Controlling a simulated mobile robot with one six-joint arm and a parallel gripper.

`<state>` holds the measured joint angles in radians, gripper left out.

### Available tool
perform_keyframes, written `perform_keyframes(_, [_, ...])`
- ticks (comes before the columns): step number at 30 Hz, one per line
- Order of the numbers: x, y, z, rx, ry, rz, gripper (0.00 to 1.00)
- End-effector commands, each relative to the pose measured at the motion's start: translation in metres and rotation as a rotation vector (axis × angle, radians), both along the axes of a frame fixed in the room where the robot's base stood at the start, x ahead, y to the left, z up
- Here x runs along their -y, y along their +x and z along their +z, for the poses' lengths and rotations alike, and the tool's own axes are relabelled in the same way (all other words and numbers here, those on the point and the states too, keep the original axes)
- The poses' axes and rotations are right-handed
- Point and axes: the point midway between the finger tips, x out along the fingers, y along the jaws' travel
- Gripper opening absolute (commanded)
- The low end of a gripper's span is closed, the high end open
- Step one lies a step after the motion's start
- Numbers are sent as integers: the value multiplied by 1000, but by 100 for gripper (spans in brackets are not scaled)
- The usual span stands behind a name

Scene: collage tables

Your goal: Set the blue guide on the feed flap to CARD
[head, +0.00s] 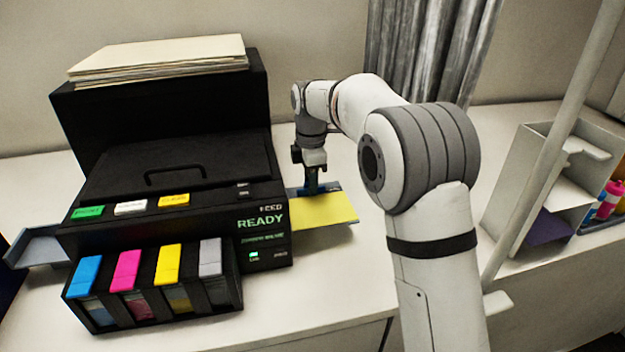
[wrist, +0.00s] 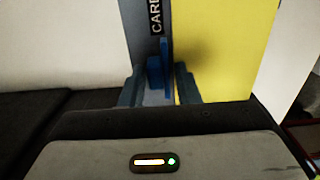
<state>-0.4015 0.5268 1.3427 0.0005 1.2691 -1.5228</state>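The blue guide (wrist: 165,68) stands on the feed flap in the wrist view, just below the CARD label (wrist: 155,16) and along the left edge of a yellow sheet. My gripper (wrist: 160,88) has one finger on each side of the guide, with narrow gaps showing; I see no clear contact. In the head view my gripper (head: 312,187) points down over the flap at the printer's right side, and hides the guide. The yellow sheet (head: 322,211) lies on the blue-grey feed flap (head: 300,191).
The black printer (head: 165,190) stands left of my gripper, with READY on its panel and coloured cartridges (head: 126,270) in front. Papers (head: 155,58) lie on top. A white shelf unit (head: 540,190) stands at the right. The white tabletop (head: 345,265) is clear in front of the flap.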

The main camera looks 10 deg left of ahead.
Motion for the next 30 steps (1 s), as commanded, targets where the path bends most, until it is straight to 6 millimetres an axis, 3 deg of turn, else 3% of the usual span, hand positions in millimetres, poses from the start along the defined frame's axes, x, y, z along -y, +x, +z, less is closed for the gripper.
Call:
perform_keyframes(11, [-1, 0, 2, -1, 0, 2, 36])
perform_keyframes(24, [-1, 2, 67, 0, -1, 2, 36])
perform_keyframes(30, [-2, 1, 77, -2, -2, 3, 36])
